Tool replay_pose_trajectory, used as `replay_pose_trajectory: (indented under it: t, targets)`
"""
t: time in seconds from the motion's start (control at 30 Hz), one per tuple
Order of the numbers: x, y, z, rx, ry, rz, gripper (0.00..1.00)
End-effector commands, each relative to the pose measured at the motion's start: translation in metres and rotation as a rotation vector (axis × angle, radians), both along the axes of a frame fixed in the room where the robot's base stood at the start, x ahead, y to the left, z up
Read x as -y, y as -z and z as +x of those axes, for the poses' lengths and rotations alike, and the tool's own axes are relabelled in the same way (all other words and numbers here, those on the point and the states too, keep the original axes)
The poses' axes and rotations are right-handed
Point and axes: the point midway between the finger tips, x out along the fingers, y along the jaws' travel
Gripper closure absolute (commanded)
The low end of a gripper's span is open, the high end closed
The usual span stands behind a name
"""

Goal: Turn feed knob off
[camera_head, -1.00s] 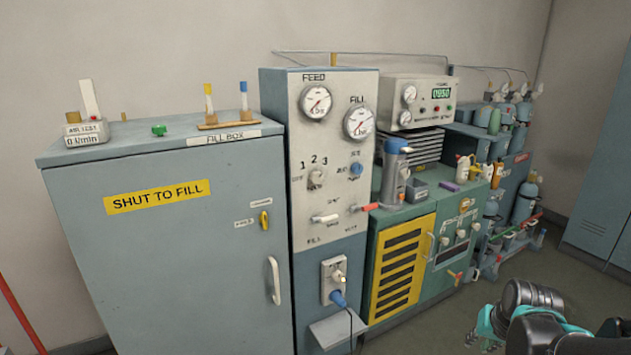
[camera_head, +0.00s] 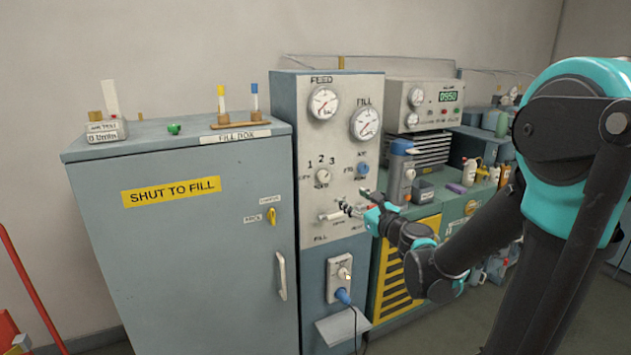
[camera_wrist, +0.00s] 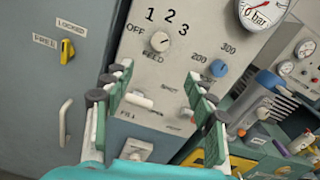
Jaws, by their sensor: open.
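The feed knob (camera_head: 322,176) is a small pale dial on the grey front panel. In the wrist view the feed knob (camera_wrist: 160,41) has FEED printed below it and the marks OFF, 1, 2 and 3 around it. I cannot tell for sure which mark it points to. My gripper (camera_head: 362,203) is in front of the panel, below and right of the knob. In the wrist view my gripper (camera_wrist: 156,80) is open and empty, its fingers apart, with the knob above the gap and not touched.
A white fill lever (camera_wrist: 138,100) shows between my fingers. A blue knob (camera_wrist: 218,68) labelled 200 and 300 lies right of the feed knob. The grey fill box cabinet (camera_head: 190,245) stands left, with a yellow latch (camera_head: 271,217). Gauges sit above.

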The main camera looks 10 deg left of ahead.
Motion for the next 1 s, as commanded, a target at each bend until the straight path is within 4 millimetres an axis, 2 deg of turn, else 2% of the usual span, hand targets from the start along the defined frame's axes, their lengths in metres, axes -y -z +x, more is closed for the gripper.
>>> replay_pose_trajectory:
  t: [0.17, 0.8, 1.0]
  targets:
    - [-0.012, 0.000, 0.017, 0.000, -0.001, 0.002, 0.44]
    - [-0.081, 0.000, 0.118, 0.001, -0.003, -0.002, 0.44]
    - [-0.092, 0.000, 0.136, 0.001, -0.001, -0.002, 0.44]
